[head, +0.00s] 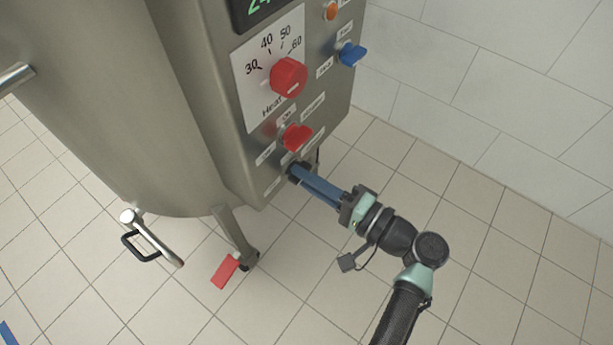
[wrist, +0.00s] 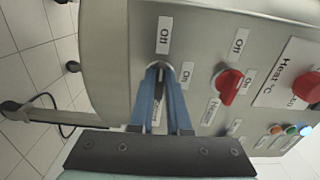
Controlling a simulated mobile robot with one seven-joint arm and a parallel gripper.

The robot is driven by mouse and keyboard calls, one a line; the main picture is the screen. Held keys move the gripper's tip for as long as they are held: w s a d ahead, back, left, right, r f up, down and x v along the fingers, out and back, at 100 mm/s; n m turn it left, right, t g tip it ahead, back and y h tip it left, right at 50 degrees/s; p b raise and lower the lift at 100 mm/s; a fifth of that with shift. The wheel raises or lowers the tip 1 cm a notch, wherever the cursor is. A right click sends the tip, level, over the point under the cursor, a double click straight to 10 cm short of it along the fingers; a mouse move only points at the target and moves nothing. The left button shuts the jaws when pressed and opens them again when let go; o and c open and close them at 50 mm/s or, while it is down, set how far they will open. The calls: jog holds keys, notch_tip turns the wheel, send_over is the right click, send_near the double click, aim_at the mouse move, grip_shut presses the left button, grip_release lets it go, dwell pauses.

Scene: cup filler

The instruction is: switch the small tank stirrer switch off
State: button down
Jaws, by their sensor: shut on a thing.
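My gripper (head: 301,172) reaches the lowest switch on the tank's control panel. Its blue fingers are shut on this dark switch (head: 293,168). In the wrist view the gripper (wrist: 161,72) has its fingertips together at the switch, so most of the knob is hidden. An "Off" label (wrist: 164,35) is above the fingertips there, and an "On" label (wrist: 187,72) is to their right. The switch's name label between the fingers is mostly covered. I cannot tell which way the knob points.
A red heater switch (head: 296,137) is just above, also in the wrist view (wrist: 228,86). The steel tank (head: 130,110) fills the left. Tiled floor to the right is clear.

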dwell(0.3)
jog(key=c, duration=0.9)
grip_release()
jog(key=shift+d, duration=0.1)
jog(key=shift+p+v, duration=1.6)
jog(key=shift+v, duration=4.8)
